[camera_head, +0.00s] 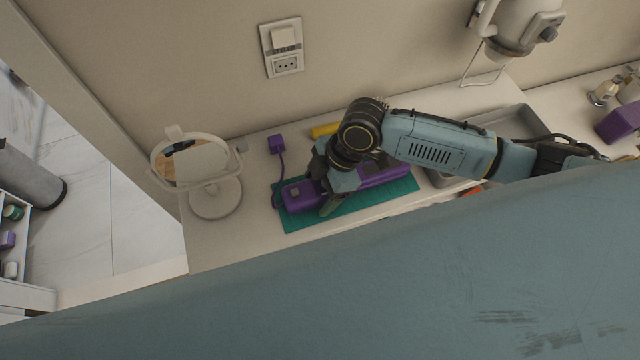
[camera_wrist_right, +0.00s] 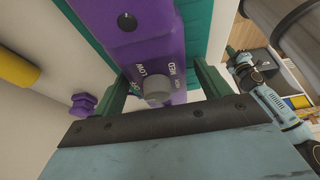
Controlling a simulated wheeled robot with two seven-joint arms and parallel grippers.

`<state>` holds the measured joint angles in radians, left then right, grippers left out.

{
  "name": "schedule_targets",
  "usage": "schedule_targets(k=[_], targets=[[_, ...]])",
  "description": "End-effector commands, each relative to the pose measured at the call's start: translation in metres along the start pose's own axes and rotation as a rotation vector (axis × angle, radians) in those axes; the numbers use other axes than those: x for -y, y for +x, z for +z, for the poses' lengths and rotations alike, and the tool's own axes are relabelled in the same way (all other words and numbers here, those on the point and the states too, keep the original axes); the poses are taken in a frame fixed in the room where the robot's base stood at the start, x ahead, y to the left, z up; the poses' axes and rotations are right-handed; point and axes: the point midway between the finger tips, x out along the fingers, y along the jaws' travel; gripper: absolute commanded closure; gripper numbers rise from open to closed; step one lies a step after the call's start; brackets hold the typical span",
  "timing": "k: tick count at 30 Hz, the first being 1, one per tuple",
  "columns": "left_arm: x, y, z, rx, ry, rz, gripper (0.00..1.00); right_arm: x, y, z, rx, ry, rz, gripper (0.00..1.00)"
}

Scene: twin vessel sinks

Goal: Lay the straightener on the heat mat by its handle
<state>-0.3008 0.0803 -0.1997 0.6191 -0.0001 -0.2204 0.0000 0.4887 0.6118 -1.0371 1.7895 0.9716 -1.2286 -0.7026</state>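The purple straightener (camera_head: 378,176) lies along the teal heat mat (camera_head: 297,220); whether it rests fully on the mat is hard to tell. My right gripper (camera_head: 331,196) is over its left part in the head view. In the right wrist view the straightener (camera_wrist_right: 135,45) runs between the fingers of my right gripper (camera_wrist_right: 165,85), near a grey knob with LOW and MED marks. The fingers stand apart with a gap beside the purple body, so the gripper looks open around it. My left arm seems to show small at the right of the wrist view; its fingers are unclear.
A round white mirror (camera_head: 215,197) stands left of the mat. A purple plug (camera_head: 276,143) on a cord lies behind it. A yellow cylinder (camera_head: 325,130) is behind the gripper. The counter is bare between mirror and mat.

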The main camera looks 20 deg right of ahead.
Motion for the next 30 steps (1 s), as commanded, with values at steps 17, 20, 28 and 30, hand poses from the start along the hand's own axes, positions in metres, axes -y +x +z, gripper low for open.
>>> schedule_targets(k=[17,20,28,30], targets=[[0.000,-0.002,-0.001,-0.002,0.000,0.000,1.00,-0.001,-0.043,-0.001,0.000,-0.001,0.004,0.24],[0.000,-0.002,-0.001,-0.002,0.000,0.000,1.00,-0.001,-0.066,-0.001,0.000,-0.001,0.004,0.24],[0.000,-0.002,-0.002,-0.003,0.000,0.000,1.00,-0.001,-0.111,-0.001,0.000,0.001,0.001,0.24],[0.000,-0.002,-0.002,-0.003,0.000,0.000,1.00,-0.001,-0.117,-0.001,0.000,0.002,0.002,0.24]])
